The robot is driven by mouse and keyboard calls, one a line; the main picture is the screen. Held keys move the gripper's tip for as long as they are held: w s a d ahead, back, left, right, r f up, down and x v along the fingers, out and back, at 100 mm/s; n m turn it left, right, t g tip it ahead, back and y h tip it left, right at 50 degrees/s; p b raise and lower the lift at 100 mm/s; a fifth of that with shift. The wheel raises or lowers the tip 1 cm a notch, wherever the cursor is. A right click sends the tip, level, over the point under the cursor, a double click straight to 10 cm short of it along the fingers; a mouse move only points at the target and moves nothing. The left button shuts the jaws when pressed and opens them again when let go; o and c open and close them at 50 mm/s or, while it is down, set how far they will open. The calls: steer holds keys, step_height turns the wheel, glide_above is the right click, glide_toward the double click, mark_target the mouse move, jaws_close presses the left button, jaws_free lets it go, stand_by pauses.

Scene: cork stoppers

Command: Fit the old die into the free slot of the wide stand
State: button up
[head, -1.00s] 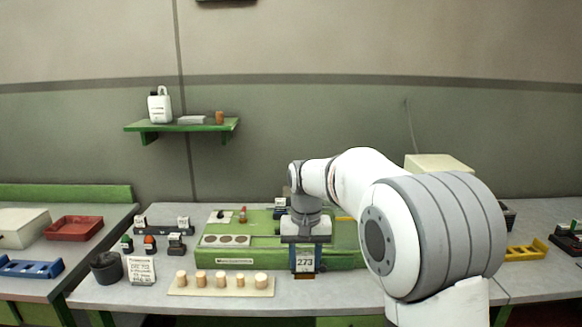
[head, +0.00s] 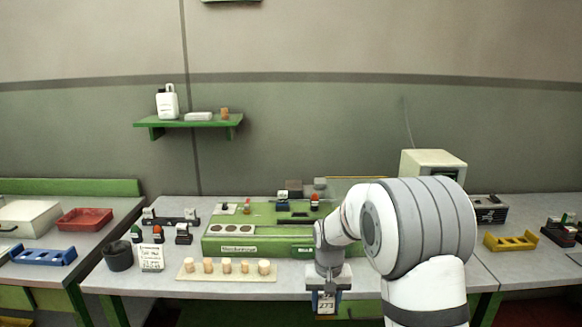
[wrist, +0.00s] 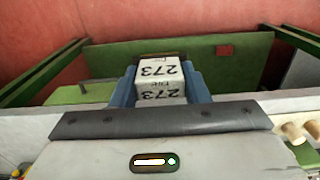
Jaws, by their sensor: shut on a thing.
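My gripper (head: 327,288) is shut on a block marked 273 (head: 326,303), low near the bench's front edge.
A green machine (head: 235,243) fills the bench's middle. Several corks stand on a pale board (head: 225,275) in front of it. A dark cup (head: 118,257) and a written card (head: 152,258) are at left. Blue (head: 42,256) and yellow (head: 510,241) racks lie on side benches.

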steer(key=s+d+f, duration=0.2)
steer(key=d+f, duration=0.1)
steer(key=f, duration=0.3)
steer(key=s+d+f, duration=0.3)
steer(key=f, duration=0.4)
